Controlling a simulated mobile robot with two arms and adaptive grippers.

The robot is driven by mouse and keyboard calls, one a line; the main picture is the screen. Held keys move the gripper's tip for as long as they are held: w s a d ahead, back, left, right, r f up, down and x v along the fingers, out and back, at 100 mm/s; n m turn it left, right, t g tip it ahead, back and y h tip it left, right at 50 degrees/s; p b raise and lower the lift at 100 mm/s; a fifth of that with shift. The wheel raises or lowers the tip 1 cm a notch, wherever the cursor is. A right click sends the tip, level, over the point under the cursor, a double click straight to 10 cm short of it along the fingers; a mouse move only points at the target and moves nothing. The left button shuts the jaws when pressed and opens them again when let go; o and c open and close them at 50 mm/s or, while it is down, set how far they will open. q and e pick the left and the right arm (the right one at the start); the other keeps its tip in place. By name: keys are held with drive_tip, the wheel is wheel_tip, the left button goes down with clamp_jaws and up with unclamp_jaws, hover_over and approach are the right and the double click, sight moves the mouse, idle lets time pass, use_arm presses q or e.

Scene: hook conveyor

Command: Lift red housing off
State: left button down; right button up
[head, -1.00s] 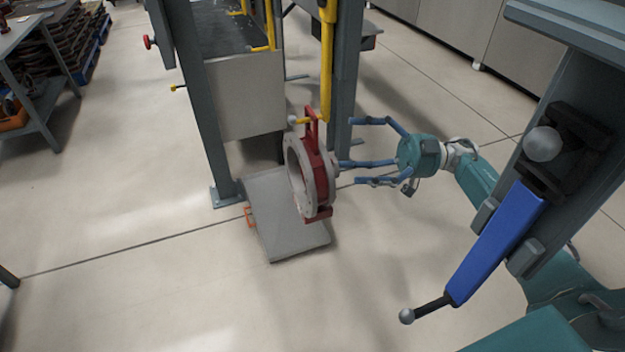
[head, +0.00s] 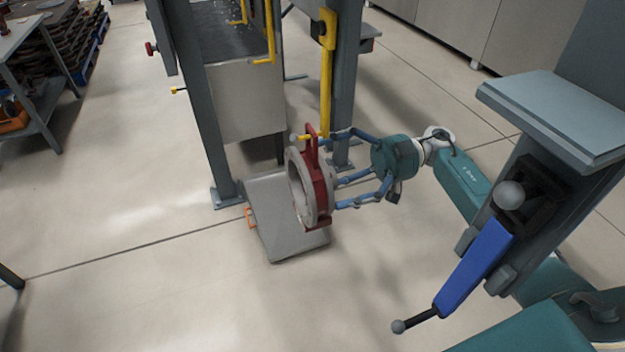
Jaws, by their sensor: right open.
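The red housing (head: 318,188) is a ring with a pale front flange. It hangs upright by its top lug at the lower end of the yellow hook (head: 326,92). My right gripper (head: 338,170) has come to the housing from the right with its blue fingers spread. The fingertips are at the housing's right side and back, and some are partly hidden behind it. I cannot tell whether they touch it. My left gripper is out of view.
A grey metal plate (head: 272,240) lies on the floor below the housing. Grey conveyor posts (head: 207,110) stand to the left and behind the hook. A blue lever with ball ends (head: 474,268) is on a grey post at right. The front floor is clear.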

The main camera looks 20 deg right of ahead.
drive_tip(key=shift+a, duration=0.5)
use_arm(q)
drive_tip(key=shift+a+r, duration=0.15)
use_arm(e)
drive_tip(key=shift+d, duration=0.1)
drive_tip(key=shift+c, duration=0.5)
drive_tip(key=c, duration=1.3)
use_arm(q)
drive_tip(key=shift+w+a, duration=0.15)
use_arm(e)
drive_tip(key=shift+w+r, duration=0.15)
drive_tip(key=shift+r, duration=0.1)
drive_tip(key=shift+c, duration=1.1)
